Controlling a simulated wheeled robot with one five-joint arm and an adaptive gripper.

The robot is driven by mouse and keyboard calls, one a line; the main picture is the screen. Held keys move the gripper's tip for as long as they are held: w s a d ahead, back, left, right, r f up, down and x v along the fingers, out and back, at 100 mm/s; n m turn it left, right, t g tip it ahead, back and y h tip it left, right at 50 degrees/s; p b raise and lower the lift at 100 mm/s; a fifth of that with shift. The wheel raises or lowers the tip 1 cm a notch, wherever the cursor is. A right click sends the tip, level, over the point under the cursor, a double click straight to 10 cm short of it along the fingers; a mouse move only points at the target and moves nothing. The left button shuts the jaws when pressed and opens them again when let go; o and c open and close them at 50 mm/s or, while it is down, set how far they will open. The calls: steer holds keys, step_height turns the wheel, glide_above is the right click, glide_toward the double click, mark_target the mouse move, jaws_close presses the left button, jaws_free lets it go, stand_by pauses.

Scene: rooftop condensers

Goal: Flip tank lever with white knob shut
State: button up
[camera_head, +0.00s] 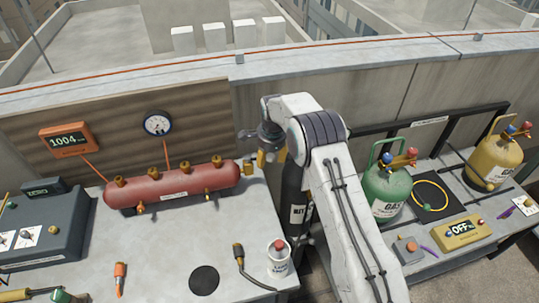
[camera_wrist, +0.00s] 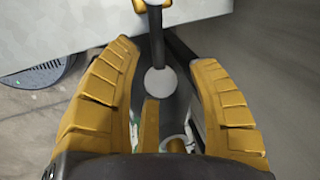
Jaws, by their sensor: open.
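In the wrist view, a lever (camera_wrist: 157,48) with a round white knob (camera_wrist: 160,82) lies between the two yellow fingers of my gripper (camera_wrist: 155,58). Its thin stem runs from the knob toward a brass-yellow fitting (camera_wrist: 153,5) at the top edge. The fingers are spread apart, with gaps on both sides of the knob; no contact shows. In the head view, my gripper (camera_head: 264,148) is beside the right end of the red tank (camera_head: 170,188), near the bench's rear right. The white knob cannot be made out there.
A dark cylinder (camera_head: 295,190) stands behind my arm, right of the bench (camera_head: 160,240). A gauge (camera_head: 157,124) and orange display (camera_head: 68,139) hang on the backboard. A white bottle (camera_head: 279,258) stands at the bench's front right. Green (camera_head: 386,190) and yellow (camera_head: 495,160) gas tanks stand farther right.

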steer(key=shift+f, duration=0.1)
stand_by(0.3)
jaws_close()
stand_by(0.4)
